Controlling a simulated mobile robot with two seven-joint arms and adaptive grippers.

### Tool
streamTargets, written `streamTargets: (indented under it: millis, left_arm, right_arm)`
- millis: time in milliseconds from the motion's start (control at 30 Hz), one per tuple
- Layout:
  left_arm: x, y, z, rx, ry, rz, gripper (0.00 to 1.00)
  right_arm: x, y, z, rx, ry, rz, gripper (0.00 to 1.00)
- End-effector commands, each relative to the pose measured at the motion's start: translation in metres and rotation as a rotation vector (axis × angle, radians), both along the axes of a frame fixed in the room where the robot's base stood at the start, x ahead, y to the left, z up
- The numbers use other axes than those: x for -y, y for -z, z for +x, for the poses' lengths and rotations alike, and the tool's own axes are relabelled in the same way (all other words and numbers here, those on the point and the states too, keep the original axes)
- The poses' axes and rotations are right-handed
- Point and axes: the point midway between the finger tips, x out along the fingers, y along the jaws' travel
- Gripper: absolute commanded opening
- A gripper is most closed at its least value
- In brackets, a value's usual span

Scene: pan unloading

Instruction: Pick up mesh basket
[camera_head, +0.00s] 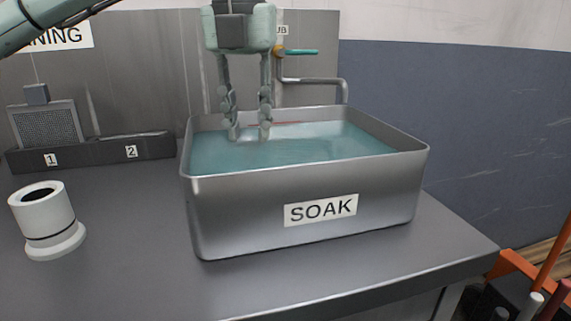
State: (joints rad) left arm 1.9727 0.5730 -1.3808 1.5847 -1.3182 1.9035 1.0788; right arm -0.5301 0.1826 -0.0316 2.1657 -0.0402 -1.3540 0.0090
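A grey mesh-faced item (45,125) with a small block-shaped grip on top stands upright in slot 1 of a dark rack at the left; it looks like the mesh basket. My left gripper (249,133) points down over the far left part of a steel basin (245,215) labelled SOAK. Its two fingers are apart with nothing visible between them. The fingertips are at or just in the blue-green water (310,150). The gripper is well to the right of the mesh item, not touching it. My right gripper is not in view.
The dark rack (95,153) has slots marked 1 and 2; a thin upright piece (93,108) stands near slot 2. A white cylinder (45,218) stands at the front left. A tap (315,81) is behind the basin. Counter between cylinder and basin is clear.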

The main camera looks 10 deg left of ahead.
Motion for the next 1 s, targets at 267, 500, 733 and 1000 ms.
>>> streamTargets:
  millis: [267,500,733,1000]
  left_arm:
    - [0.002,0.032,0.004,-0.003,-0.002,0.003,0.27]
    - [0.004,0.066,0.009,-0.003,-0.003,0.001,0.27]
    - [0.005,0.073,0.010,0.000,-0.003,-0.001,0.27]
    - [0.005,0.072,0.010,-0.001,-0.003,-0.001,0.04]
  right_arm:
    - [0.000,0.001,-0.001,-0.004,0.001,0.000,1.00]
    - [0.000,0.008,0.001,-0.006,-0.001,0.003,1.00]
    - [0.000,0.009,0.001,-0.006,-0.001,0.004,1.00]
    - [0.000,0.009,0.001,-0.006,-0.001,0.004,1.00]
